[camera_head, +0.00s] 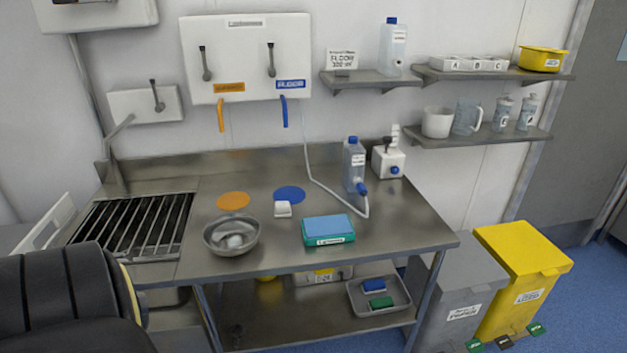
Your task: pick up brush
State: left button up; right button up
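No brush can be made out for certain. A blue block (373,284) and a green block (380,302) lie in a grey tray (357,304) on the lower shelf; they are too small to tell whether they are brushes. A teal box with a blue top (328,230) lies on the steel table near its front edge. A small white block (283,209) lies by the blue disc. Neither gripper is in view. A large dark rounded part, which looks like my arm, fills the lower left corner.
The steel table (400,228) carries a metal bowl (232,236) with white contents, a blue-capped bottle (354,165) and a white dispenser (387,161). A barred sink (133,225) is at left. Grey (459,285) and yellow bins (522,270) stand right. Table space right of the teal box is clear.

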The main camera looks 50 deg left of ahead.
aim_at(282, 209)
jog(key=u, duration=0.75)
jog(key=i, duration=1.2)
jog(key=u, duration=1)
